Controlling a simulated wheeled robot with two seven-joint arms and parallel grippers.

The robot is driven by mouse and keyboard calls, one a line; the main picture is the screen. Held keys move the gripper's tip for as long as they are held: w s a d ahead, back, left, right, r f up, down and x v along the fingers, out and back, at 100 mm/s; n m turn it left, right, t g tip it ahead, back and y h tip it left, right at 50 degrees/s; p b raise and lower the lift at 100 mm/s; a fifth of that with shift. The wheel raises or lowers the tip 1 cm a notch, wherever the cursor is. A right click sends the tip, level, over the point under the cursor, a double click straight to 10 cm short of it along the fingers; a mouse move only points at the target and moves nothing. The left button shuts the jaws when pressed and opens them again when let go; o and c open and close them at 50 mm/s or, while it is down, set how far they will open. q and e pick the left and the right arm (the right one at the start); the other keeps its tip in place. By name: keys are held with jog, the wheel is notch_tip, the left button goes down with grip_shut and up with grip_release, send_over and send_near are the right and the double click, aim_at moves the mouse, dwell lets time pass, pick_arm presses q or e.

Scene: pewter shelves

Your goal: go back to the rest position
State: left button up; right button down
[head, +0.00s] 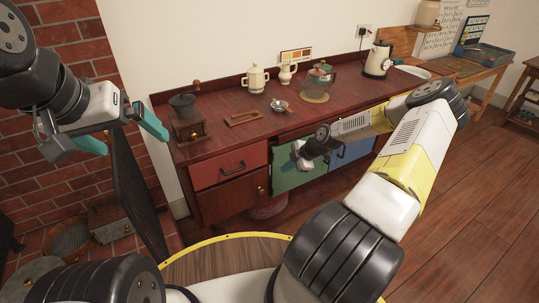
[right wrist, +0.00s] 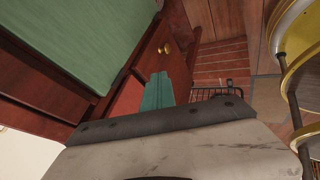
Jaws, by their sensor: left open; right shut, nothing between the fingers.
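My left gripper (head: 121,134) is raised at the left of the head view, in front of the brick wall and left of the cabinet. Its two teal fingers are spread wide, with nothing between them. My right gripper (head: 300,157) is low in front of the cabinet's green door (head: 293,178), small and partly hard to make out against it. In the right wrist view its teal fingers (right wrist: 158,92) are together and empty. A reddish cabinet front with a brass knob (right wrist: 167,48) shows beyond them. Any gap to the cabinet cannot be judged.
The dark red counter (head: 222,95) holds a coffee grinder (head: 189,126), a small wooden tray (head: 243,118), a cream pot (head: 256,80), a glass pot (head: 320,75) and a kettle (head: 378,60). A dark panel (head: 133,190) stands at the left. The wooden floor (head: 480,180) at right is clear.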

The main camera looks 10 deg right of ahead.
jog(key=s+a+r+m+g+h, duration=0.1)
jog(key=s+a+r+m+h, duration=0.2)
jog(key=r, duration=0.7)
jog(key=s+r+m+h, duration=0.1)
jog(key=s+r+m, duration=0.3)
jog(key=r, duration=0.5)
jog(key=s+a+r+m+g+h, duration=0.15)
jog(key=s+r, duration=0.35)
jog(key=r, duration=0.5)
jog(key=s+a+r+m+t+y, duration=0.1)
jog(key=s+a+r+m+t, duration=0.1)
jog(key=s+r+m, duration=0.3)
jog(key=s+a+r+m+t+y, duration=0.1)
jog(key=s+a+r+m, duration=0.4)
jog(key=s, duration=0.8)
notch_tip(320, 180, up, 3)
jog(key=shift+s+r+t, duration=0.1)
jog(key=shift+s+t, duration=0.05)
jog(key=shift+t, duration=0.3)
